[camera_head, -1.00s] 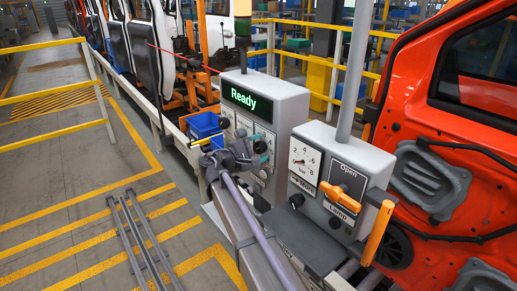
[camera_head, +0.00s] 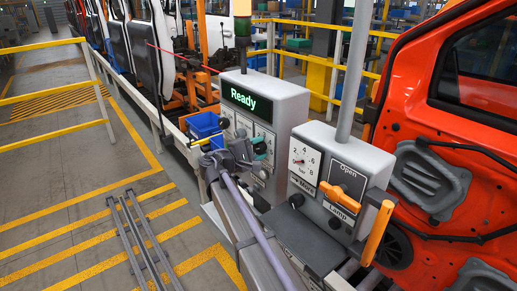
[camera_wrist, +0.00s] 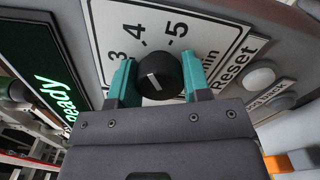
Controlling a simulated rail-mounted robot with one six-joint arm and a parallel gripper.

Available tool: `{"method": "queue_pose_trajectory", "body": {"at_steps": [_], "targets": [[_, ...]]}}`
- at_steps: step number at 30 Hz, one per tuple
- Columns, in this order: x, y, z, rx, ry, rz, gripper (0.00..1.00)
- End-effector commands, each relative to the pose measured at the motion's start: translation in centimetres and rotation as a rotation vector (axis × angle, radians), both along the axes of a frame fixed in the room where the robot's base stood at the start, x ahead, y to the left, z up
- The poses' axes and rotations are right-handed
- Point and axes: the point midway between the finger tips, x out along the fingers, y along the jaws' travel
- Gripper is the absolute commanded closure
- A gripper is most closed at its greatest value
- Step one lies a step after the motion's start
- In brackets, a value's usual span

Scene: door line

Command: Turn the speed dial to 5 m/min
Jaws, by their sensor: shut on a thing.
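The speed dial (camera_wrist: 165,72) is a round black knob with a white pointer mark, on a white scale plate (camera_wrist: 100,25) marked 3, 4 and 5 in the wrist view. The mark slants up and left, roughly toward the 4; I cannot read it exactly. My gripper (camera_wrist: 158,82) has its two teal fingers on either side of the knob, shut on it. In the head view my gripper (camera_head: 250,152) is at the front of the grey control box (camera_head: 284,103), and hides the dial there.
The box's green display (camera_head: 246,98) reads "Ready". A Reset button (camera_wrist: 259,76) sits right of the dial. A second grey box with a gauge (camera_head: 304,160) and orange handle (camera_head: 342,197) stands close by on the right. An orange door (camera_head: 450,130) is beyond it.

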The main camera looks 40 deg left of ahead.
Motion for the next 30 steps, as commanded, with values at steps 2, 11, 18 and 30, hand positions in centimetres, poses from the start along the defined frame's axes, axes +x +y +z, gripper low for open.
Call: {"method": "queue_pose_trajectory", "body": {"at_steps": [2,11,18,30], "targets": [[-0.02,0.00,-0.01,0.053,-0.013,0.000,0.80],[-0.03,0.00,0.01,0.311,-0.080,0.000,0.80],[-0.03,0.01,0.03,0.506,-0.130,0.000,0.80],[-0.03,0.00,0.05,0.695,-0.179,0.000,0.80]]}}
